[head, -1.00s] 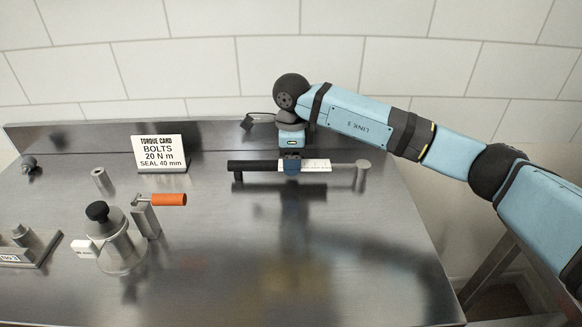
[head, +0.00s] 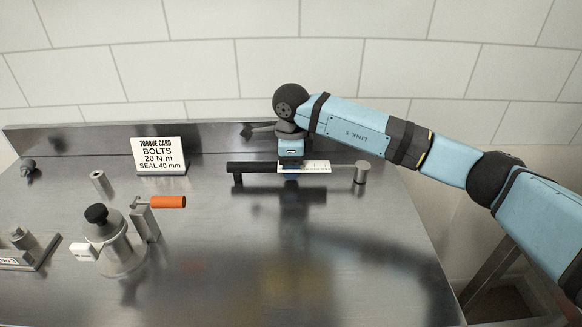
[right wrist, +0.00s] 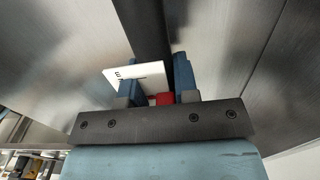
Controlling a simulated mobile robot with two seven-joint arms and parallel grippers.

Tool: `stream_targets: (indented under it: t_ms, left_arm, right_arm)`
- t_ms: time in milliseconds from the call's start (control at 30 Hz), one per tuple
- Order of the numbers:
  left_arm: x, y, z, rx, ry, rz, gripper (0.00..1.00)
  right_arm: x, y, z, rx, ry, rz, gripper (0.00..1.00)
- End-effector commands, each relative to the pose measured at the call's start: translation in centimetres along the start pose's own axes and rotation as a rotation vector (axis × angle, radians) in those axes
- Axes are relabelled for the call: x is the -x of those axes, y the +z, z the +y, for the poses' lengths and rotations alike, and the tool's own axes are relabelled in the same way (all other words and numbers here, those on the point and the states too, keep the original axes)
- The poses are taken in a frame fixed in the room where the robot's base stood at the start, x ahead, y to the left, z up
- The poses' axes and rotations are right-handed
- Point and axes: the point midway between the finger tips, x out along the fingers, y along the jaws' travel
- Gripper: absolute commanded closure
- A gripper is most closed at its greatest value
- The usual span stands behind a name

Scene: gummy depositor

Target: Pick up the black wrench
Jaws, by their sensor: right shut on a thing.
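The black wrench lies level across two short posts near the back of the steel bench. It has a black handle (head: 258,167), a white scale (head: 315,167) in the middle and a grey shaft to the right. My right gripper (head: 290,168) is above its middle and shut on it where handle and scale meet. In the right wrist view the black bar (right wrist: 146,28) and a white label (right wrist: 135,76) show between the blue fingers (right wrist: 158,78). I cannot tell whether the wrench has left its posts. My left gripper is not in view.
A torque card (head: 159,154) stands at the back left. An orange-handled crank (head: 168,202) and a metal pot with a black knob (head: 97,214) stand at the left. A low back wall (head: 80,140) runs behind the bench. The front middle is clear.

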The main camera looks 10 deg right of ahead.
Motion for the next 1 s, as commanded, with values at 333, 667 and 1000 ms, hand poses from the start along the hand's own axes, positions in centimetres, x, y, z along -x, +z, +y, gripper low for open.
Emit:
stream_targets:
  t_ms: [333,667,1000]
  left_arm:
    - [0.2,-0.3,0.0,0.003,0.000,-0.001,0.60]
    - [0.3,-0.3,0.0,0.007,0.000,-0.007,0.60]
    - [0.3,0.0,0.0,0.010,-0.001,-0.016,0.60]
  right_arm:
    - [6.1,0.0,-0.1,0.000,-0.005,-0.002,1.00]
    - [15.4,0.0,-0.1,0.000,-0.005,-0.002,1.00]
    - [19.5,0.0,0.0,-0.001,-0.001,-0.001,1.00]
